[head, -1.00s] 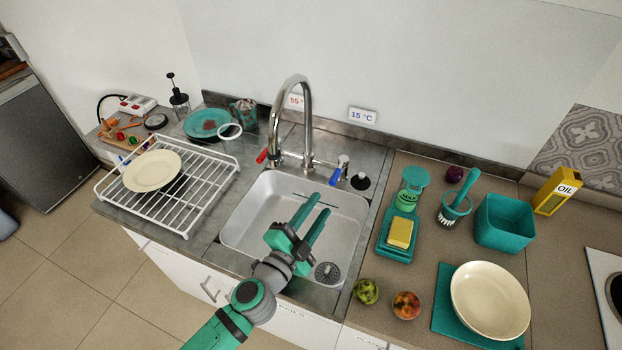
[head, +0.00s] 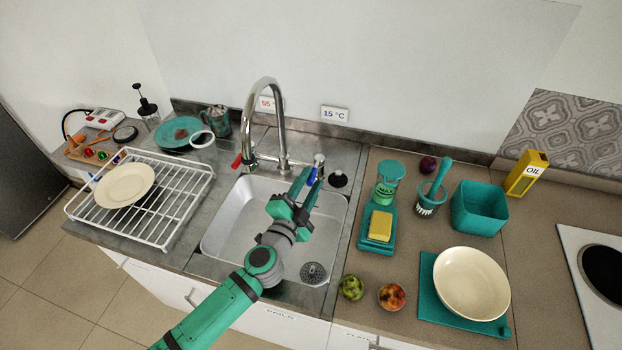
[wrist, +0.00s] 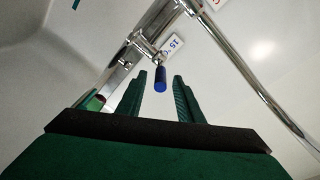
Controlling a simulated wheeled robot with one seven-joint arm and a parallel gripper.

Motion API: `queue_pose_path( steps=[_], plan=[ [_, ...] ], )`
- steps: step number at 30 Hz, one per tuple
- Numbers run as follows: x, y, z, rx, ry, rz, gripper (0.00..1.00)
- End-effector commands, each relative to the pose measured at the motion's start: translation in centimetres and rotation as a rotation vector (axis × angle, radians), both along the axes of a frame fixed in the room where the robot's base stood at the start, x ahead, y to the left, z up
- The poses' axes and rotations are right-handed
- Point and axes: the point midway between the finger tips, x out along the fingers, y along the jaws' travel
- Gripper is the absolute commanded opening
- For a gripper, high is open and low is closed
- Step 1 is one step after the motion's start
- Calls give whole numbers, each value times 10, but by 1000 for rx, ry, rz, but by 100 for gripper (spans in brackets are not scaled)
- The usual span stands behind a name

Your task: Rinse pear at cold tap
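A green, brown-specked fruit (head: 351,287), perhaps the pear, lies on the counter right of the sink; its shape is hard to tell. The tall chrome faucet (head: 281,125) stands behind the sink (head: 225,222). The cold tap's blue handle (head: 312,176) is at the faucet's right, below the 15 °C sign (head: 334,113). My gripper (head: 311,173) is open and empty over the back of the sink, its fingertips near the blue handle. In the wrist view the blue handle (wrist: 160,79) appears between the fingers; contact is not visible. No water stream is visible.
A red-orange fruit (head: 392,296) lies beside the green one. A teal scale (head: 378,233) with a yellow sponge (head: 381,226), a brush (head: 431,195) and a teal bin (head: 479,209) stand on the right. A white dish rack (head: 170,227) is on the left. The red handle (head: 237,161) is left of the faucet.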

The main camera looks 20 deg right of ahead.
Motion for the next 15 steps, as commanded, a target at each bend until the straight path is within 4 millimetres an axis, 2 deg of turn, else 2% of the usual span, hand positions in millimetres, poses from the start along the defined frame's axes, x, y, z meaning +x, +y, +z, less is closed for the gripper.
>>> queue_pose_path(
  steps=[6, 15],
  plan=[
    [11, -9, 0, 0, -1, 1, 33],
    [13, -10, 0, 1, -1, 1, 33]
  ],
)
